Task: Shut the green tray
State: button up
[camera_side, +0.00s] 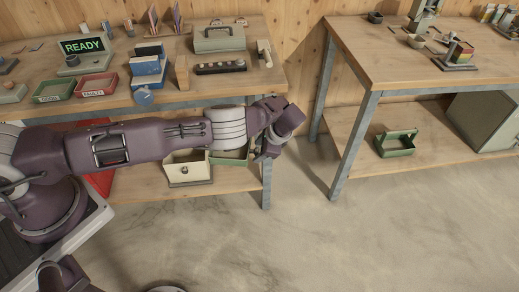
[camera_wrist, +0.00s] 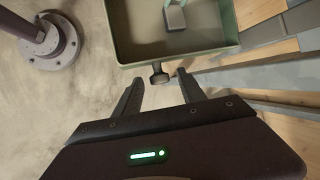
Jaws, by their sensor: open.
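The green tray (camera_wrist: 205,50) is pulled out like a drawer. In the wrist view it fills the top, with a round dark knob (camera_wrist: 159,75) on its near face and a grey-green object inside it. My gripper (camera_wrist: 157,82) is open, its two fingers on either side of the knob. I cannot tell whether either finger touches it. In the side view the green tray (camera_side: 230,158) shows under the left bench, partly hidden by my gripper (camera_side: 262,155).
A cream drawer (camera_side: 188,168) also stands out under the left bench, left of the green tray. The bench leg (camera_side: 267,185) is close to my gripper. A green caddy (camera_side: 396,142) sits on the right bench's lower shelf. The floor in front is clear.

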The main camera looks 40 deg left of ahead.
grip_shut()
dwell(1.3)
